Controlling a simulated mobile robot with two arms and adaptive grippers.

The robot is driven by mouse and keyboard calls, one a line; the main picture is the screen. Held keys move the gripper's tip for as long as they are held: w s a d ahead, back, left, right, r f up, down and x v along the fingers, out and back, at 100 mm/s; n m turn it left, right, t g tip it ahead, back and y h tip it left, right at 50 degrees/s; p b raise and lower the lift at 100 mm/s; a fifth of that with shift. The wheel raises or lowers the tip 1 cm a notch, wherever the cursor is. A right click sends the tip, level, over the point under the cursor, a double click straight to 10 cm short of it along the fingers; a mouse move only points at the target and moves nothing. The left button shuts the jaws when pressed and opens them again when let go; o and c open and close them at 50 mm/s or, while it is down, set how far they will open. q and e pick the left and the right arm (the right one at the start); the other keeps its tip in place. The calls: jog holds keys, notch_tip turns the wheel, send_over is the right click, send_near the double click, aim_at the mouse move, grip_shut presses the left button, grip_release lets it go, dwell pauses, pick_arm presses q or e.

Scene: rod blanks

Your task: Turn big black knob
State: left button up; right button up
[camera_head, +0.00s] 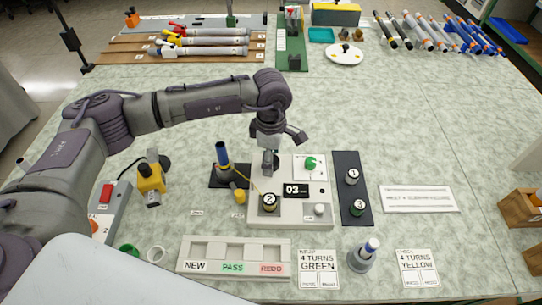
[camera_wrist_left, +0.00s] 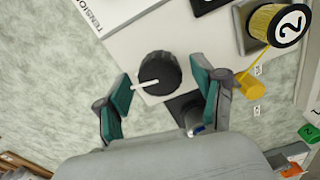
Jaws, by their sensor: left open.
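The big black knob (camera_wrist_left: 160,73) with a white pointer line sits on the white panel in the left wrist view. My left gripper (camera_wrist_left: 164,88) is open, with one teal-padded finger to each side of the knob and a gap on both sides. In the head view my left gripper (camera_head: 270,158) hangs over the back left part of the white device (camera_head: 290,218), which has a display reading 03. My right gripper is not in view.
A spool marked 2 (camera_head: 270,202) stands on the device front, with a yellow thread running to it. A green dial (camera_head: 310,163) is at the device's back right. A blue-topped post (camera_head: 222,155) stands to the left. A dark strip (camera_head: 346,200) with spools 1 and 3 lies right.

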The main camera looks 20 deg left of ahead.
pick_arm(q)
jog(key=c, duration=1.1)
jog(key=shift+f+n+b, duration=0.25)
jog(key=shift+n+b, duration=0.4)
jog(key=shift+n, duration=0.05)
jog(key=shift+c, duration=0.2)
jog(key=shift+r+n+b, duration=0.1)
jog(key=shift+n+b, duration=0.45)
jog(key=shift+n, duration=0.45)
jog(key=shift+r+n, duration=0.1)
jog(key=shift+n, duration=0.3)
